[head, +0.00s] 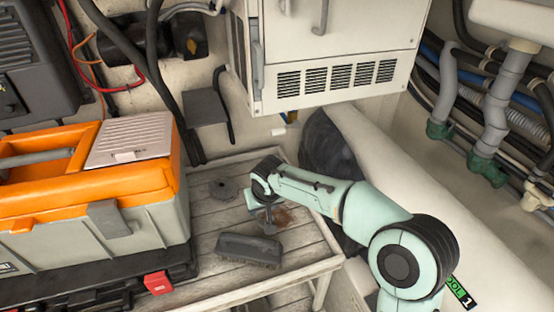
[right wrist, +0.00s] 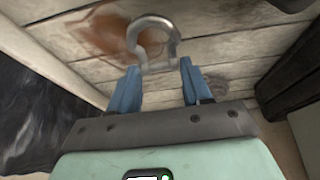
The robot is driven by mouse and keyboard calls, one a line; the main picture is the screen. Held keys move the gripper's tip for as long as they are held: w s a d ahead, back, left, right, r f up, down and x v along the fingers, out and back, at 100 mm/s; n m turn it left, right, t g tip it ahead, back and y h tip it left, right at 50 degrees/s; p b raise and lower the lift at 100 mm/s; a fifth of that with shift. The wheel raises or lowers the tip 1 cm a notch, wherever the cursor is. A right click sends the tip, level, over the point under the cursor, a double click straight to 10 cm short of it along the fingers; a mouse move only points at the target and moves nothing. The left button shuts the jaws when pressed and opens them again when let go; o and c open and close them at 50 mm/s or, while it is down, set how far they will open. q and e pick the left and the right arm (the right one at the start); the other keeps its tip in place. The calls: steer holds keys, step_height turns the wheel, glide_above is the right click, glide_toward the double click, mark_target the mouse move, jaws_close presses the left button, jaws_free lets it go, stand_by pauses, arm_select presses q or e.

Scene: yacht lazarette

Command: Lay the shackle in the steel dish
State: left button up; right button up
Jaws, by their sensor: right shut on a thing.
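The shackle (right wrist: 152,42) is a grey metal bow with an opening. It shows in the right wrist view at the tips of my right gripper (right wrist: 160,75), whose two blue fingers are shut on it. It is seen against wooden planks. In the head view my right gripper (head: 268,226) is over the slatted bench top, and the shackle is too small to make out there. I cannot clearly identify the steel dish in either view. A round, flat dark grey disc or mark (head: 224,188) is on the planks left of the gripper. My left gripper is not in view.
A dark brush (head: 248,248) lies on the bench (head: 215,285), in front of the gripper. An orange-and-grey toolbox (head: 150,215) fills the left side. A rust-brown stain (right wrist: 115,32) marks the planks. A white cabinet (head: 330,70) hangs behind. A dark bundle (head: 325,150) is beyond the bench's right edge.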

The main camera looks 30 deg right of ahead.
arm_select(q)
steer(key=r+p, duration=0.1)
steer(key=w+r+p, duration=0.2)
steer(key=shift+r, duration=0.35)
arm_select(e)
step_height(320, 180, up, 17)
steer(key=shift+w+d, duration=0.15)
steer(key=shift+w, duration=0.2)
